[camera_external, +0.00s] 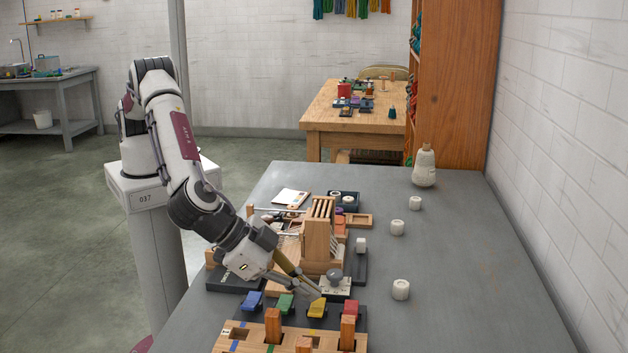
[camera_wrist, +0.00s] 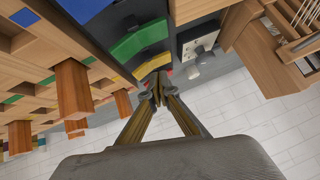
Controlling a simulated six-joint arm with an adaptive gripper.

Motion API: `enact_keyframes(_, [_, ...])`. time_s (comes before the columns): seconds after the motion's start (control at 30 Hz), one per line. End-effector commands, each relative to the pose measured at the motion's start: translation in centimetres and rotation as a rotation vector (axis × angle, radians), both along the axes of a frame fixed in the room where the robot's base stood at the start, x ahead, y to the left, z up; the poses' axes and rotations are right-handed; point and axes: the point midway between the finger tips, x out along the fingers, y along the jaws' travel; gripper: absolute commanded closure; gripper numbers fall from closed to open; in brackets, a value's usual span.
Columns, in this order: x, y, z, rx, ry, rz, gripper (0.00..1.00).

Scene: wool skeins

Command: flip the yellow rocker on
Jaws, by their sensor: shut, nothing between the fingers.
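The yellow rocker (camera_external: 317,309) sits in a row on a dark strip, between the green rocker (camera_external: 285,303) and the red rocker (camera_external: 351,308). It looks tilted, with a slanted top. In the wrist view the yellow rocker (camera_wrist: 150,66) shows just beyond my fingertips and is partly hidden by them. My gripper (camera_external: 317,296) points down at its far edge, very close to it; I cannot tell whether they touch. My gripper (camera_wrist: 157,93) is shut with its tips together and nothing between them. The blue rocker (camera_external: 252,299) is at the row's left end.
A wooden board with upright pegs (camera_external: 273,325) stands in front of the row. A grey knob (camera_external: 334,276) on a light plate and a slotted wooden rack (camera_external: 318,230) are behind it. Several white spools (camera_external: 401,290) stand to the right, where the grey table (camera_external: 450,260) is mostly clear.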

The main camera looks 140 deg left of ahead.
Motion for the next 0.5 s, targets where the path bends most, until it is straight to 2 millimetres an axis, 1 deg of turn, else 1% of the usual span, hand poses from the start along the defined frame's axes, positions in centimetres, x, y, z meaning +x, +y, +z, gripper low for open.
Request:
enact_keyframes(0.27, [-0.1, -0.1, 3.4, 0.0, -0.002, 0.001, 1.0])
enact_keyframes(0.5, [-1.6, -1.7, 5.3, 0.0, 0.0, -0.001, 1.0])
